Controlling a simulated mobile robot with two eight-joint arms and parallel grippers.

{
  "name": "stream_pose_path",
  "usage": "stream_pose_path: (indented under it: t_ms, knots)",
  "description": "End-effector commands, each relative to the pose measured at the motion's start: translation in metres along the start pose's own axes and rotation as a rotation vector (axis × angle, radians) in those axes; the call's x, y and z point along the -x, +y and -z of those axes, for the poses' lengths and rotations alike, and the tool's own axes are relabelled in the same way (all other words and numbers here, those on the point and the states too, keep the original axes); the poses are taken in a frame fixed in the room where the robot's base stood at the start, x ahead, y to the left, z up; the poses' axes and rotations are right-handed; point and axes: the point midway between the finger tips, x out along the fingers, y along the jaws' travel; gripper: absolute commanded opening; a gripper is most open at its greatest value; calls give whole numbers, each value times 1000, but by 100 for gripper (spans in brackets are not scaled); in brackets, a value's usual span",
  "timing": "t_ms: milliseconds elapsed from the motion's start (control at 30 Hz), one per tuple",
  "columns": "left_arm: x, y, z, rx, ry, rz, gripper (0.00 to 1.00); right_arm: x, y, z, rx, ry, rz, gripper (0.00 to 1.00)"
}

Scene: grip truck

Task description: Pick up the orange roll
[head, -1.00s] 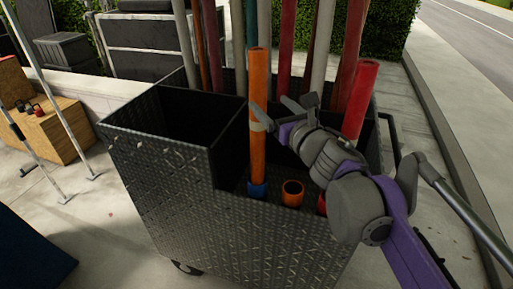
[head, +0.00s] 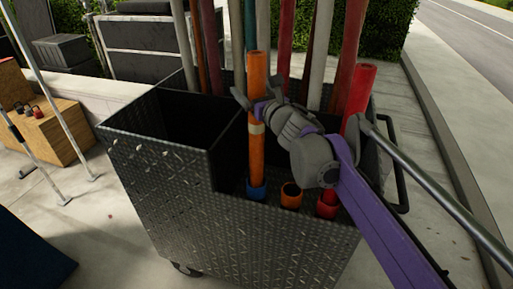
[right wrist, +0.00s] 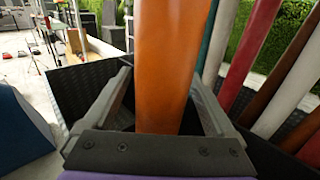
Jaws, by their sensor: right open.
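The orange roll (head: 257,155) is a tall upright tube with a pale band around it. Its foot stands in a blue ring at the front of the dark metal cart (head: 165,190). My right gripper (head: 251,102) is at the roll's upper half, above the pale band. In the right wrist view the roll (right wrist: 168,65) stands between the two open fingers, and they do not appear closed on it. My left gripper is not in view.
A short orange ring (head: 291,195) and a red ring (head: 327,205) sit right of the roll's foot. A thick red tube (head: 358,90) stands at the right. Several tall tubes stand behind. The cart's left compartment is empty.

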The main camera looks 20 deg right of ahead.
Motion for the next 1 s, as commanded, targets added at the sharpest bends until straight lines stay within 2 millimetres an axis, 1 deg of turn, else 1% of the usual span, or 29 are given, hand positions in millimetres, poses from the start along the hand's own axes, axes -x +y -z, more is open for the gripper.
stream_pose_path:
  t_ms: [167,267,400,667,700,1000]
  knots:
    - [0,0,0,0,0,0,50,0,0,0,0,0,0,90]
    - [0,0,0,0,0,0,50,0,0,0,0,0,1,74]
    - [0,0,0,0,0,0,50,0,0,0,0,0,1,49]
    - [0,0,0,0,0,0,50,0,0,0,0,0,1,2]
    - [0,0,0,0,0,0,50,0,0,0,0,0,1,0]
    - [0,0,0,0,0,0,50,1,0,0,-1,0,0,0]
